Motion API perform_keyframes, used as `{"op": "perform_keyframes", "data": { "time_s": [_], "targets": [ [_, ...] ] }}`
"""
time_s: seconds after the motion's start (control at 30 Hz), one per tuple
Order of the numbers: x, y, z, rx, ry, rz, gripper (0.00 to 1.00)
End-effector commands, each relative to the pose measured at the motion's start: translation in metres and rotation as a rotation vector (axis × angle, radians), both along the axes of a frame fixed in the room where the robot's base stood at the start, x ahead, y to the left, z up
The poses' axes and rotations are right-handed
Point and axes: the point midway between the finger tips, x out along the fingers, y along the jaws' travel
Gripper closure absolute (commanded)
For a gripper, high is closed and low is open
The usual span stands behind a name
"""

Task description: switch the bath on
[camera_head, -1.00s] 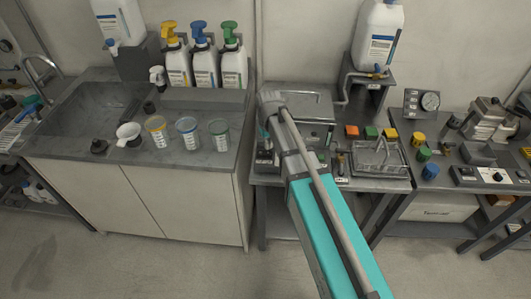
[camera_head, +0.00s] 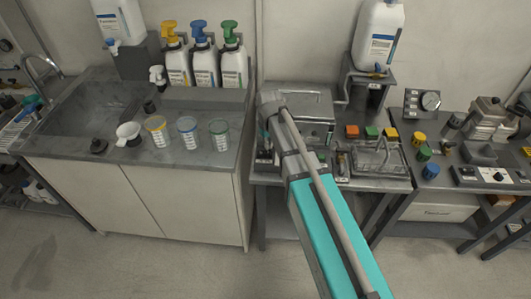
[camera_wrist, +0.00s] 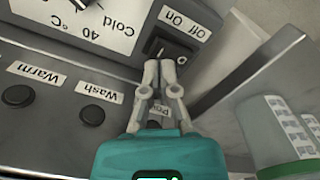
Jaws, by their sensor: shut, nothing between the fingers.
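The bath is a grey metal box, seen in the head view (camera_head: 305,104) on the middle table, partly behind my arm. Its front panel (camera_wrist: 130,70) fills much of the wrist view, upside down. A black power switch (camera_wrist: 160,47) sits in a dark recess beside a label reading Off and On. My gripper (camera_wrist: 166,66) is shut and empty, its fingertips at the edge of the switch. I cannot tell whether they touch it or which way it is set. In the head view the fingers are hidden behind my arm.
Warm (camera_wrist: 18,96) and Wash (camera_wrist: 92,115) buttons and a temperature dial (camera_wrist: 85,8) are on the same panel. A graduated cup (camera_wrist: 278,130) stands at the right in the wrist view.

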Motion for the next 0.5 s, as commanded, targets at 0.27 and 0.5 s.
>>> {"op": "perform_keyframes", "data": {
  "time_s": [0.27,0.5],
  "targets": [
    [0.0000,-0.0001,-0.0036,0.000,0.000,0.000,1.00],
    [0.0000,0.0000,-0.0061,0.000,0.000,0.000,1.00]
  ]
}}
